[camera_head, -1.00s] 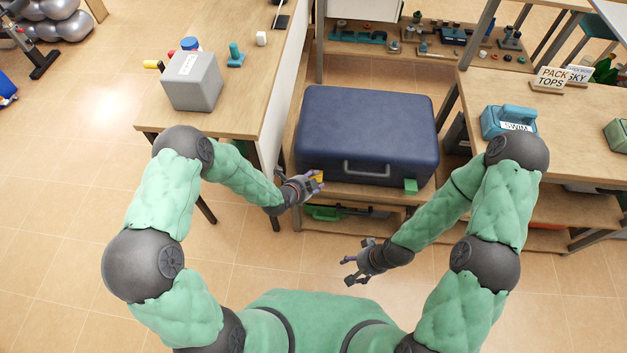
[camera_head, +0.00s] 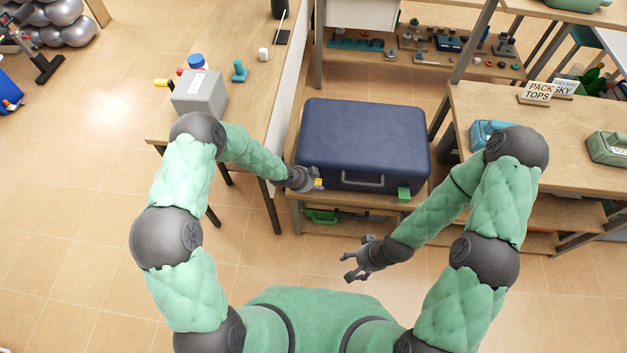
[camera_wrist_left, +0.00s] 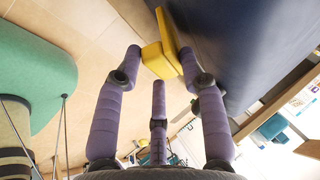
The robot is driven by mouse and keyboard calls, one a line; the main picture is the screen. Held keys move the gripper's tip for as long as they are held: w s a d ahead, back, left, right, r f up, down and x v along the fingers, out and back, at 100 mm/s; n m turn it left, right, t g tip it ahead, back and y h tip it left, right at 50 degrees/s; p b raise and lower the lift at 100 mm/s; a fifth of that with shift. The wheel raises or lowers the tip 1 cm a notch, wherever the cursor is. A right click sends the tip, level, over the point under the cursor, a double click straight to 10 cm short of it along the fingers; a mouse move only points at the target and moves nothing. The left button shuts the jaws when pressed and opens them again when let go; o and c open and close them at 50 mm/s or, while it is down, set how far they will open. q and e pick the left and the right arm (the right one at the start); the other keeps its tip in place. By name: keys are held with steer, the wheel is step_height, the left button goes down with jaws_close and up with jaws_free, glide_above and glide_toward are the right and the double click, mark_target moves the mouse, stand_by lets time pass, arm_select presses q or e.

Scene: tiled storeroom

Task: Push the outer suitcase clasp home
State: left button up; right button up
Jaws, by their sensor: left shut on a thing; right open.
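A dark blue suitcase (camera_head: 362,140) lies closed on a low wooden shelf, its handle (camera_head: 356,180) towards me. A yellow clasp (camera_head: 319,184) is at its front left and a green clasp (camera_head: 404,194) at its front right. My left gripper (camera_head: 312,181) is at the yellow clasp. In the left wrist view its purple fingers (camera_wrist_left: 160,70) are shut on the yellow clasp (camera_wrist_left: 162,56), which sits against the blue case side. I cannot tell how far the clasp is seated. My right gripper (camera_head: 352,267) is open and empty, lower and in front of the shelf.
A left table (camera_head: 225,130) holds a grey box (camera_head: 199,94) and small items. A right table (camera_head: 530,130) holds a teal case (camera_head: 490,133), signs (camera_head: 538,93) and a green case (camera_head: 608,148). A green item (camera_head: 320,215) lies beneath the suitcase. The floor in front is clear.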

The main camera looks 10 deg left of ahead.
arm_select(q)
steer(key=shift+g+p, duration=0.3)
steer(key=shift+p, duration=0.65)
steer(key=o, duration=1)
steer(key=shift+r, duration=0.1)
steer(key=v, duration=1.2)
